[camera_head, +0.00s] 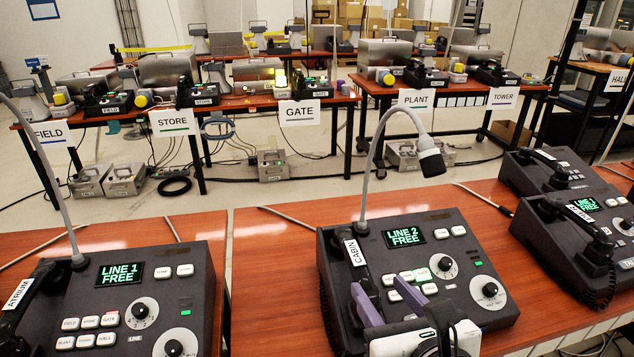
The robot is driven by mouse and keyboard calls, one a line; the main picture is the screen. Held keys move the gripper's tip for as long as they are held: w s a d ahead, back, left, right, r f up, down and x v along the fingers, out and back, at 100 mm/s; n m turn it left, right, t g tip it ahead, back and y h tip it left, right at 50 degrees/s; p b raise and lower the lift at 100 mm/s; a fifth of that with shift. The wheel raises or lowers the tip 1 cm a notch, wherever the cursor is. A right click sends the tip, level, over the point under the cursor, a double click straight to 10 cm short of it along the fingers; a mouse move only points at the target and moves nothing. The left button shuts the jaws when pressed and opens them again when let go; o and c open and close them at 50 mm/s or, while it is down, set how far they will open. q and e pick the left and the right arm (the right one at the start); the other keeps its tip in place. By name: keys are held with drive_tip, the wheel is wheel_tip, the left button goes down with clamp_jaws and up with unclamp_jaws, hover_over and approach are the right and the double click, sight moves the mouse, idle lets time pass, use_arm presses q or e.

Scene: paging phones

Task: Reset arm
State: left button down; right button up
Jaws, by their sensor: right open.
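My right gripper (388,297) comes in from the bottom edge, over the lower left of the middle desk phone (455,225). Its two purple fingers are spread apart, with nothing seen held between them. The phone's black handset, labelled CABIN (354,252), lies along its left side, close to the left finger; whether they touch I cannot tell. The phone's screen (404,237) reads LINE 2 FREE. My left gripper is not in view.
A gooseneck microphone (432,162) rises from the middle phone. The ATRIUM phone (130,290) stands left, its screen reading LINE 1 FREE; more phones (575,235) stand right. Bare red tabletop (275,270) shows between left and middle phones. Labelled tables (300,112) stand beyond.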

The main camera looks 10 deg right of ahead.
drive_tip(key=s+d+f+m+g, duration=0.4)
drive_tip(key=s+f+m, duration=0.55)
drive_tip(key=m, duration=0.75)
drive_tip(key=s+d+f+m+g, duration=0.1)
drive_tip(key=s+f+m+g, duration=0.7)
drive_tip(key=m, duration=0.8)
drive_tip(key=w+a+f+t+y, duration=0.1)
drive_tip(key=a+f+t, duration=0.1)
drive_tip(key=f, duration=0.5)
drive_tip(key=w+a+f+m+t+y, duration=0.1)
drive_tip(key=f+t, duration=0.3)
drive_tip(key=f, duration=0.4)
drive_tip(key=shift+w+a+t, duration=0.15)
drive_tip(key=shift+a+t, duration=0.15)
drive_tip(key=shift+a, duration=0.5)
